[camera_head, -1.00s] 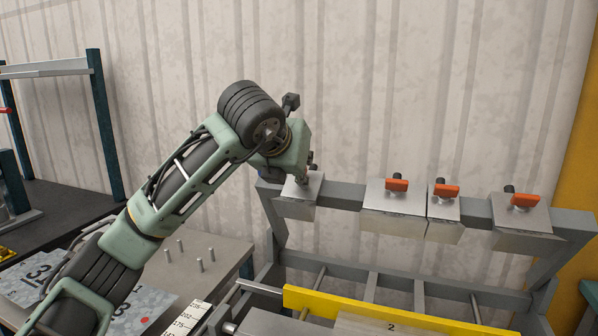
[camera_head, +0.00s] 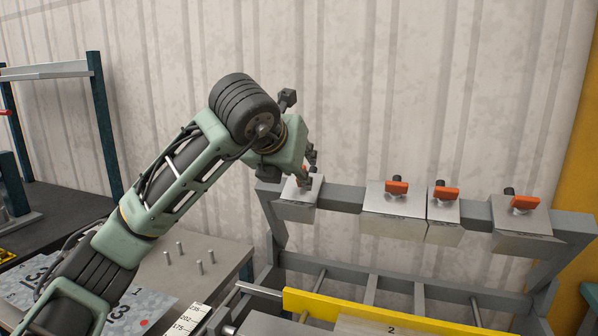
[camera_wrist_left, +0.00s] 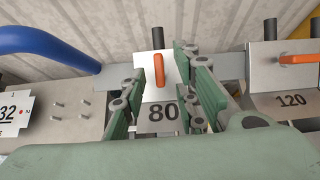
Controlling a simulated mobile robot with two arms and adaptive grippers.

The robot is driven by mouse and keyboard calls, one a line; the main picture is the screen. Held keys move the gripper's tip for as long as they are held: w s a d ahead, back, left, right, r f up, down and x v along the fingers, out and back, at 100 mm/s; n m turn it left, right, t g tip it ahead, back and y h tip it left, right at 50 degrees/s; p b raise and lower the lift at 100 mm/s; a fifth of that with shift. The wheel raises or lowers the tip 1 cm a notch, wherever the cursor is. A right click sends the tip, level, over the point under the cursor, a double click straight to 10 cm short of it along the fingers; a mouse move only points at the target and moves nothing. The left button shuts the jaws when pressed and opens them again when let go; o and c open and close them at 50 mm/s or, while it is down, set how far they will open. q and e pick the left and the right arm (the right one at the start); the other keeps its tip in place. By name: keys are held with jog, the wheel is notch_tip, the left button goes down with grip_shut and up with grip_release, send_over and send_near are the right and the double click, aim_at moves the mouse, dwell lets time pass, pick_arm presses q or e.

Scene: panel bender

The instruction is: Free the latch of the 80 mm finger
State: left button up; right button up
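The 80 mm finger is a grey metal plate (camera_head: 294,211) at the left end of the beam in the head view. In the left wrist view its face (camera_wrist_left: 152,118) is marked 80. Its orange latch handle (camera_wrist_left: 158,69) stands nearly upright there, slightly tilted. My left gripper (camera_wrist_left: 166,74) is open, with one green finger on each side of the handle; I cannot tell if either touches it. In the head view the left gripper (camera_head: 307,170) is over this plate and mostly hides the latch. My right gripper is not in view.
The plate marked 120 (camera_wrist_left: 292,100) stands to the right, its orange handle (camera_wrist_left: 299,58) lying crosswise. Other latched plates (camera_head: 398,199) hang farther right along the grey beam (camera_head: 342,196). A yellow bar (camera_head: 395,311) runs below. A table with pegs (camera_head: 215,250) is at left.

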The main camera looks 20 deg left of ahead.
pick_arm(q)
jog(key=v, duration=1)
